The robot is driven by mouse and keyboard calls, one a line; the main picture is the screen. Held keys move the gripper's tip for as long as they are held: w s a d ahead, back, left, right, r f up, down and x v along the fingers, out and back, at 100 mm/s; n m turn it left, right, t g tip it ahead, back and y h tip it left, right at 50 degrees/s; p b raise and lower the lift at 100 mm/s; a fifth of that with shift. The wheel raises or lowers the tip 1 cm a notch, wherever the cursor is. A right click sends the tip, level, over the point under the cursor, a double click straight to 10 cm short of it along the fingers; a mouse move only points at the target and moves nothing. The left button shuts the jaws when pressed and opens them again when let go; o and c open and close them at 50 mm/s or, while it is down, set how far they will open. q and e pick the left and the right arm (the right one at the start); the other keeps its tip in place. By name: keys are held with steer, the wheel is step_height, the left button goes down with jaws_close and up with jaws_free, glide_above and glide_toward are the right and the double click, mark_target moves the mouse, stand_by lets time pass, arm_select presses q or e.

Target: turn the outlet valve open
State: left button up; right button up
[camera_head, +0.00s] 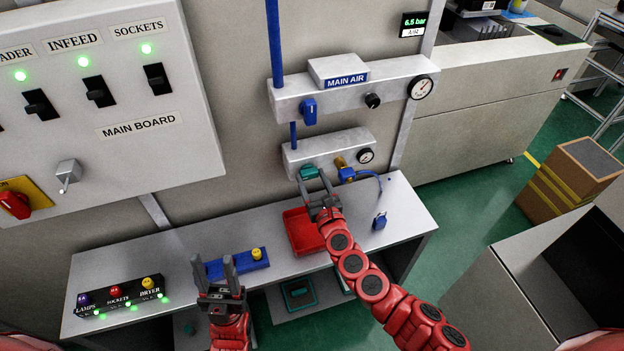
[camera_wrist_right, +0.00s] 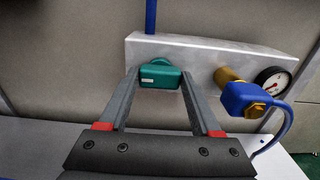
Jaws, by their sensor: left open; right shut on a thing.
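The teal valve handle (camera_head: 309,172) is on the front of the lower grey air block (camera_head: 338,146). In the right wrist view, the handle (camera_wrist_right: 161,76) shows between the fingertips and looks roughly horizontal. My right gripper (camera_head: 314,183) is shut on this handle, with one finger on each side; the fingers also show in the wrist view (camera_wrist_right: 160,80). A brass fitting with a blue connector (camera_head: 346,173) and a gauge (camera_head: 366,156) are to the right of the handle. My left gripper (camera_head: 213,268) is open and empty, low over the bench's front part.
The MAIN AIR block (camera_head: 350,86) with its blue handle (camera_head: 309,110) is above. A red tray (camera_head: 302,232), a blue holder (camera_head: 237,264) and a button box (camera_head: 121,295) are on the bench (camera_head: 180,246). A blue hose (camera_wrist_right: 283,130) hangs right of the handle.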

steer(key=shift+c, duration=0.3)
steer(key=m+b, duration=0.2)
steer(key=m, duration=0.2)
steer(key=shift+f, duration=0.1)
steer(key=m+b, duration=0.2)
steer(key=m, duration=0.3)
steer(key=shift+d, duration=0.1)
steer(key=m+b, duration=0.1)
steer(key=m, duration=0.3)
steer(key=shift+m+b, duration=1)
steer(key=shift+m, duration=1.4)
steer(key=o, duration=1.4)
